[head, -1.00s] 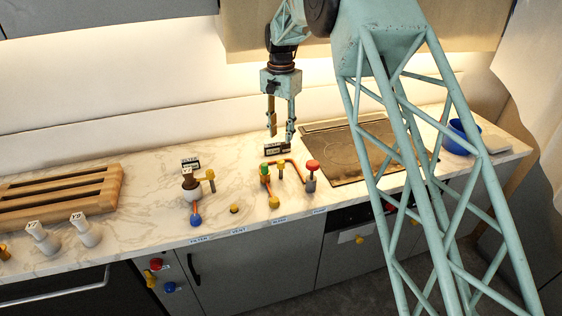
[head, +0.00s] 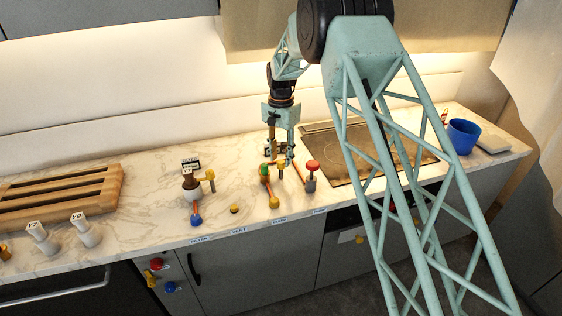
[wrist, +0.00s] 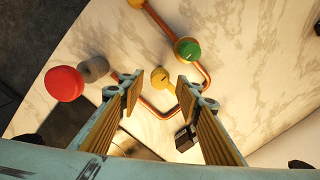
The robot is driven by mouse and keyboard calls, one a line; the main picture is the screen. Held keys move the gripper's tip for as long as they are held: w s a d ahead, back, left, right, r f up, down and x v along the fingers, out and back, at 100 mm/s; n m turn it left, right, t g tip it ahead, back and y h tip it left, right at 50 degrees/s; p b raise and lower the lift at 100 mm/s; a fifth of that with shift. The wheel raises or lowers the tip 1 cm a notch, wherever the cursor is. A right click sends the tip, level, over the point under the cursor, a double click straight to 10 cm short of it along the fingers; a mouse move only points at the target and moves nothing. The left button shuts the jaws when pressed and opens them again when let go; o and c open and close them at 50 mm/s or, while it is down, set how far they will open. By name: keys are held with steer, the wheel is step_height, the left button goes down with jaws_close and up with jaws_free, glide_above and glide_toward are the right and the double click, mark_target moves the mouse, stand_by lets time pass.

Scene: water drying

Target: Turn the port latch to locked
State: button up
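My gripper (head: 281,161) points down over the copper pipe cluster on the counter. In the wrist view its two fingers (wrist: 157,88) are apart, with a yellow handle (wrist: 161,77) showing between and beyond them. The fingers do not appear to close on it. I cannot read which part is the port latch. Next to the yellow handle are a green knob (wrist: 187,50) and a red knob (wrist: 64,84) on a grey stem; the red knob also shows in the head view (head: 313,165). The far side of the cluster is partly hidden by the fingers.
A small labelled stand with a yellow lever (head: 210,176) is left of the cluster. A wooden rack (head: 118,190) lies farther left. A dark hob (head: 350,150) and a blue bowl (head: 463,136) are at right. Coloured knobs (head: 157,264) sit on the cabinet front.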

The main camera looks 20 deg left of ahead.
steer(key=shift+f, duration=1.05)
steer(key=shift+c, duration=0.2)
steer(key=c, duration=0.8)
